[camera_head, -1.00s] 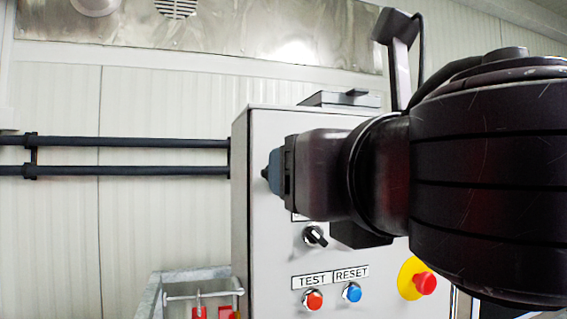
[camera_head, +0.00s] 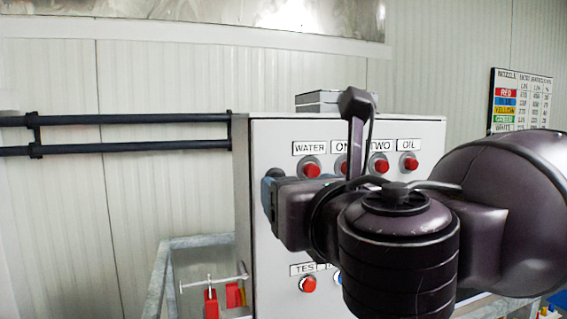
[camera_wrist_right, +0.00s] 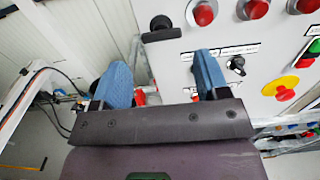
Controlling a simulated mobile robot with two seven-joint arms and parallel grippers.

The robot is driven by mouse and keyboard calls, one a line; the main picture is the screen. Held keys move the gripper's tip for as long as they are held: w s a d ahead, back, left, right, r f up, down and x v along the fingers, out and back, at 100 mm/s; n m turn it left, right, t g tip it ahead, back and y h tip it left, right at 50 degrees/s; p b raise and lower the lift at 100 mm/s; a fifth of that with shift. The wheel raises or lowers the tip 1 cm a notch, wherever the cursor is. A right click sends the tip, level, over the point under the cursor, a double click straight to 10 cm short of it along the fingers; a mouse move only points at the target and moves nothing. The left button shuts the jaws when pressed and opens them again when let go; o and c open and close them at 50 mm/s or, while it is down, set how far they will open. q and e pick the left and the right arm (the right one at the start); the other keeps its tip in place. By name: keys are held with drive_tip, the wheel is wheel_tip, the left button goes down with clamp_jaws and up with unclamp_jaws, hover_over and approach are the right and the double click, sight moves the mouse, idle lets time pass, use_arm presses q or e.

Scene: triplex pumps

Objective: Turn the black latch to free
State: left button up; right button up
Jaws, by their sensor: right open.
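The black latch (camera_wrist_right: 160,29) shows in the right wrist view at the left edge of the grey control cabinet, with a round head and a short bar below. My right gripper (camera_wrist_right: 164,66) is open, its two blue fingers apart and nothing between them. The latch appears beyond the fingertips, between them in the picture, with no contact visible. In the head view my right gripper (camera_head: 269,195) is at the cabinet's left edge, and I cannot clearly make out the latch there. A black rotary switch (camera_wrist_right: 237,65) is on the panel beside the right finger. My left gripper is not in view.
The grey cabinet (camera_head: 262,270) carries red lamps (camera_head: 411,163), a red button (camera_head: 308,284) and a yellow-red emergency stop (camera_wrist_right: 280,89). Dark pipes (camera_head: 130,119) run along the wall at left. A metal frame (camera_head: 163,280) stands at lower left.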

drive_tip(key=p+x, duration=0.2)
drive_tip(key=x, duration=0.4)
drive_tip(key=shift+w, duration=0.3)
drive_tip(key=shift+f, duration=0.1)
drive_tip(key=c, duration=0.6)
